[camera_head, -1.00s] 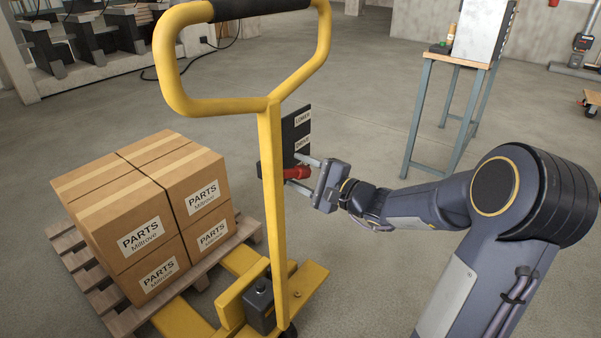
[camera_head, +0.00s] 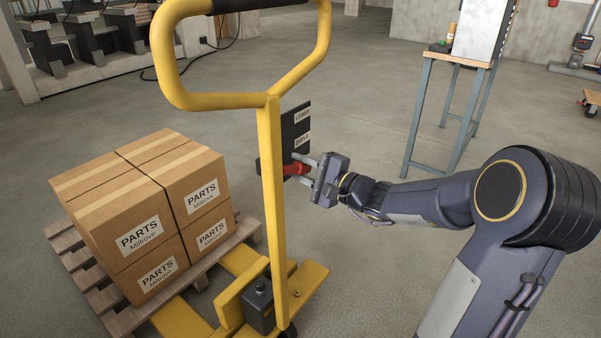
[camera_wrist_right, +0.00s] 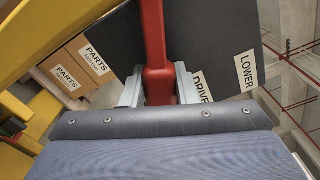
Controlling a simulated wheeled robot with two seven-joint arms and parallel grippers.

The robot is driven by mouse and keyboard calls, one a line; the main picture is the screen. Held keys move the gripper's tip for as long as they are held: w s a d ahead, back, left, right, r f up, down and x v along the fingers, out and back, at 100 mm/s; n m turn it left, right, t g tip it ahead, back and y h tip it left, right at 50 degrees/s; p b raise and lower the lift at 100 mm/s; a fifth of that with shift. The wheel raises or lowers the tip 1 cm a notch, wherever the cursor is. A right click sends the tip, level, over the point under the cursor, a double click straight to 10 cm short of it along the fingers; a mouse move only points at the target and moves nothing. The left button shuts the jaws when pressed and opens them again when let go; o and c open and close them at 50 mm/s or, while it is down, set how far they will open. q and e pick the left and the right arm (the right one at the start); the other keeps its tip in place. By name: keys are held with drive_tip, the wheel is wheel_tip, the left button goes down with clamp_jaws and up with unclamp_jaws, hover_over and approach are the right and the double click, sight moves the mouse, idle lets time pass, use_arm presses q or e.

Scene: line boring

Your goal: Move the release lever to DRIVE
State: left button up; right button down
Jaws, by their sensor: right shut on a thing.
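The red release lever (camera_head: 294,169) sits on the yellow pallet jack (camera_head: 273,205), beside a dark plate (camera_head: 289,133) labelled LOWER and DRIVE. In the head view the lever is a little below the DRIVE label (camera_head: 302,139), and the LOWER label (camera_head: 302,117) is higher up. My right gripper (camera_head: 303,171) is shut on the lever from the right. The wrist view shows the red lever (camera_wrist_right: 155,50) between the two grey fingers of this gripper (camera_wrist_right: 160,90), near the DRIVE label (camera_wrist_right: 202,88). The lever's pivot is partly hidden by the yellow post. My left gripper is out of view.
Strapped PARTS boxes (camera_head: 140,235) stand on a wooden pallet (camera_head: 112,300) on the jack's forks, left of the post. A blue-legged workbench (camera_head: 420,115) stands behind my right arm. The floor between the jack and the bench is clear.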

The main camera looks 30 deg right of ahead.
drive_tip(key=n+b, duration=0.1)
drive_tip(key=b, duration=0.1)
drive_tip(key=r+n+b, duration=0.1)
drive_tip(key=b, duration=0.1)
drive_tip(key=r+n+b, duration=0.1)
drive_tip(key=shift+w+d+n+b, duration=0.1)
drive_tip(key=shift+d+n+b, duration=0.15)
drive_tip(key=shift+n+b, duration=0.15)
drive_tip(key=shift+r+n+b, duration=0.3)
drive_tip(key=shift+r, duration=0.1)
drive_tip(key=c, duration=1.1)
unclamp_jaws()
drive_tip(key=shift+r, duration=0.1)
drive_tip(key=p+v, duration=0.1)
drive_tip(key=v, duration=0.7)
